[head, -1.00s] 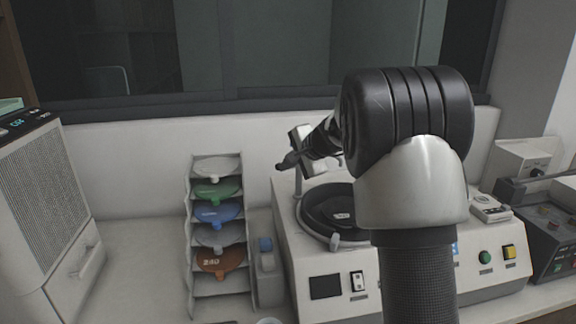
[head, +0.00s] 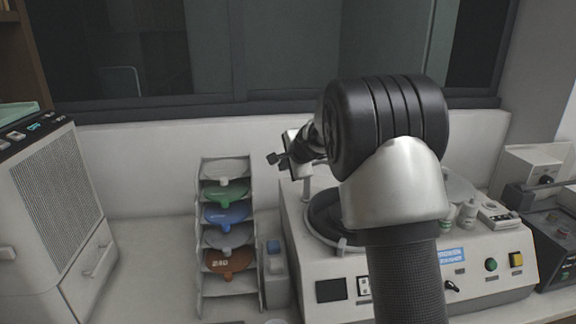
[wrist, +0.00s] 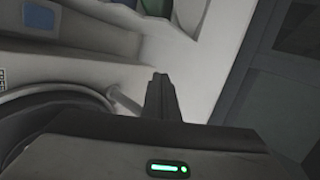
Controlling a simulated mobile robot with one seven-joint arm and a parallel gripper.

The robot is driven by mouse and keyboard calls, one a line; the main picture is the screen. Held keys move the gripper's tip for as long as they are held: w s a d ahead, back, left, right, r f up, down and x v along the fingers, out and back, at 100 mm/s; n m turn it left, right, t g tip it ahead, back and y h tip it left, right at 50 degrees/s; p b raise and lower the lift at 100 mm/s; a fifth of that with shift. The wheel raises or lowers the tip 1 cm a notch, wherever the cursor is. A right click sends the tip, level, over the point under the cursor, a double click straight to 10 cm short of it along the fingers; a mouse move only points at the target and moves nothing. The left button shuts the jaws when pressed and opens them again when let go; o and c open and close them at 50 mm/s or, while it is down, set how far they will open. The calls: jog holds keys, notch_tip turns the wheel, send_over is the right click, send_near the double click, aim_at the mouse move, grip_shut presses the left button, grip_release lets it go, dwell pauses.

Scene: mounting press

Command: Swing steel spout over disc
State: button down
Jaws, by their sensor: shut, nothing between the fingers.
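The grinder's black disc (head: 325,222) sits in a round bowl at the left of the white machine, partly hidden behind my arm. A thin pale post, which looks like the steel spout (head: 306,190), stands at the bowl's back left; its upper part is hidden by my gripper. In the wrist view a pale rod (wrist: 126,103) stands beside the dark bowl (wrist: 60,100), left of my fingers. My gripper (head: 273,159) is shut and empty, above and slightly left of the post. Its closed fingers show in the wrist view (wrist: 160,85). I cannot tell whether they touch the spout.
Small bottles (head: 467,213) stand on the machine's right. A window wall (head: 250,60) is behind. A grey cabinet (head: 55,210) is far left.

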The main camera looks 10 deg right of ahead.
jog(key=shift+w+a, duration=0.2)
jog(key=shift+w, duration=0.1)
dwell(0.4)
